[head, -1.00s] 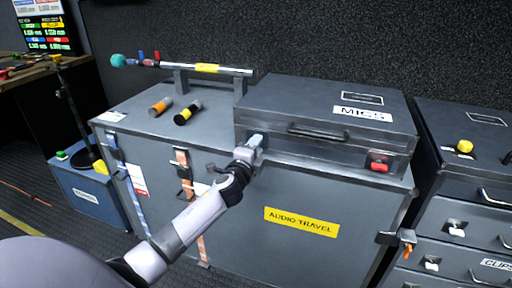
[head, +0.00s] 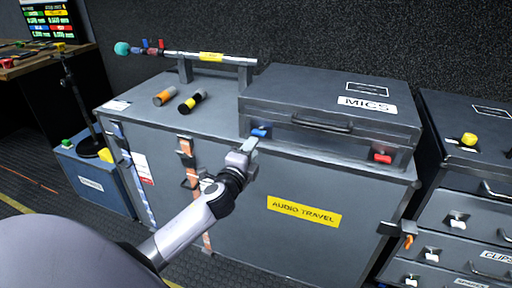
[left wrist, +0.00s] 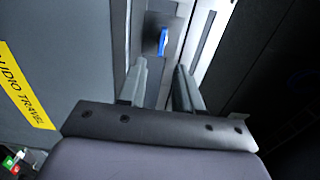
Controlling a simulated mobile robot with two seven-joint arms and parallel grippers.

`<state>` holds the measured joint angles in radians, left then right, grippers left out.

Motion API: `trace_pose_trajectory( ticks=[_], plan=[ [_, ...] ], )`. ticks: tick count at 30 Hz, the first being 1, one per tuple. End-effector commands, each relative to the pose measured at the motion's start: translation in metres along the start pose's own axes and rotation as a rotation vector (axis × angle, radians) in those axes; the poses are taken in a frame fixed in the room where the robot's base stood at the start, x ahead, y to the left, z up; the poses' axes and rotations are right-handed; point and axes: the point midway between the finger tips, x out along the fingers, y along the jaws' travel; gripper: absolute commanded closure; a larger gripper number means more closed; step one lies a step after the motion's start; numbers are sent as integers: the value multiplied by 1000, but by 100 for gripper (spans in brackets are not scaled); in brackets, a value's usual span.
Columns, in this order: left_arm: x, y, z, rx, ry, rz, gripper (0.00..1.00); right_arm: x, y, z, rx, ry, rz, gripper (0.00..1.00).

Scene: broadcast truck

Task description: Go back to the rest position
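My left gripper (head: 250,146) is in front of the grey MICS case (head: 290,95), just below and left of the case's blue latch (head: 260,132). In the left wrist view its two fingers (left wrist: 161,85) stand apart with nothing between them, so it is open and empty. The blue latch (left wrist: 162,40) is beyond the fingertips, and I see no contact. The red latch (head: 381,158) is at the right of the case front. My right gripper is not in view.
The MICS case stands on a large trunk (head: 240,215) labelled AUDIO TRAVEL. A drawer unit (head: 465,205) stands at right, a blue box (head: 95,190) at left.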

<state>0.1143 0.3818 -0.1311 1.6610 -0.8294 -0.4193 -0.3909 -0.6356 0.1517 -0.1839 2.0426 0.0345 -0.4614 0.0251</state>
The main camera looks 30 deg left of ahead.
Motion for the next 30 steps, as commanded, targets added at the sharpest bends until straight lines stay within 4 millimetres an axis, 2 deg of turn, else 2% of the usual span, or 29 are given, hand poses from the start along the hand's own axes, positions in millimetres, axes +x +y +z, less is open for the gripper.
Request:
trace_pose_trajectory(
  ticks=[8,11,13,17,21,27,30],
  plan=[
    [-2,1,-1,-9,3,7,66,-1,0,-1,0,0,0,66],
    [-14,12,-8,-71,19,52,66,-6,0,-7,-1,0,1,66],
    [-31,25,-16,-160,38,112,66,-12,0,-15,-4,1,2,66],
    [-85,58,-38,-412,64,279,66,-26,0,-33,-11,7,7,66],
    [-154,84,-61,-718,47,470,66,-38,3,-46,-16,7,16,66],
    [-245,96,-85,-1113,-46,690,66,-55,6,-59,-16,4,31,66],
    [-276,96,-92,-1248,-97,758,66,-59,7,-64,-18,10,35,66]
  ],
)
